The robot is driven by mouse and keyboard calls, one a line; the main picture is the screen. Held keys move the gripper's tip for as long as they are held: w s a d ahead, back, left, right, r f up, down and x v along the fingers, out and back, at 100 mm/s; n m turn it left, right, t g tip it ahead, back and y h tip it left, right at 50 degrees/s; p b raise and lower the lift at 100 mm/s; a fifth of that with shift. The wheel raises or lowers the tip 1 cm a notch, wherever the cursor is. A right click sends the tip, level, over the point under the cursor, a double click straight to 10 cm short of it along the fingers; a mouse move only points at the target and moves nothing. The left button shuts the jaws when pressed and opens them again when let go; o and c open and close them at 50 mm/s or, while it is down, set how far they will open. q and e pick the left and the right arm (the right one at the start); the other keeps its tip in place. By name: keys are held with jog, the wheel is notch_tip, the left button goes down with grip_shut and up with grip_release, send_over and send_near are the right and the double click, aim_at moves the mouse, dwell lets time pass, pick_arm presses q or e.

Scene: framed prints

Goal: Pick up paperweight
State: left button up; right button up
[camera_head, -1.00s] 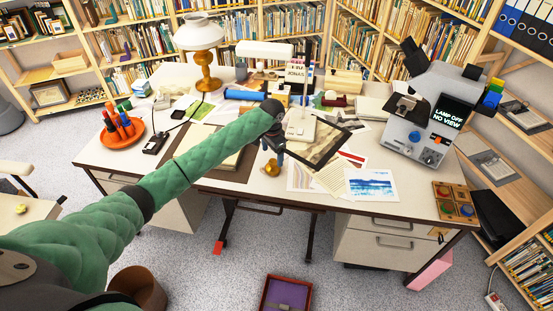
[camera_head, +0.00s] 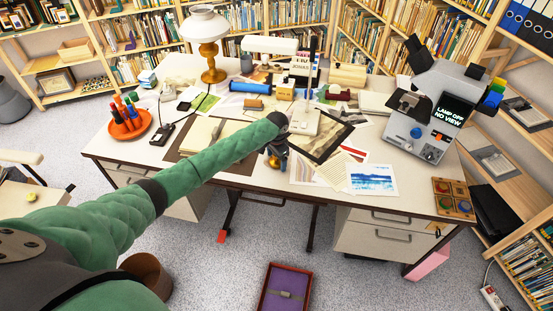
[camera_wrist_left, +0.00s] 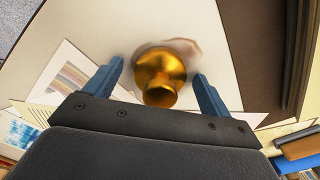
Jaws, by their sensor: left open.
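The paperweight, a shiny brass knob shape (camera_wrist_left: 160,75), stands on the desk top near its front edge. My left gripper (camera_wrist_left: 157,70) is open, with one blue finger on each side of the brass piece and a visible gap to each finger. In the head view, my left gripper (camera_head: 274,154) points down at the front of the desk, and the paperweight (camera_head: 274,162) is mostly hidden by it. My right gripper is not in view.
Loose prints (camera_head: 372,180) and a dark-framed picture (camera_head: 322,138) lie right of the gripper. A brown desk pad (camera_head: 184,154) lies to its left.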

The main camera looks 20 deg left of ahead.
pick_arm(q)
jog(key=shift+f, duration=0.15)
jog(key=c, duration=1.4)
jog(key=shift+o, duration=0.2)
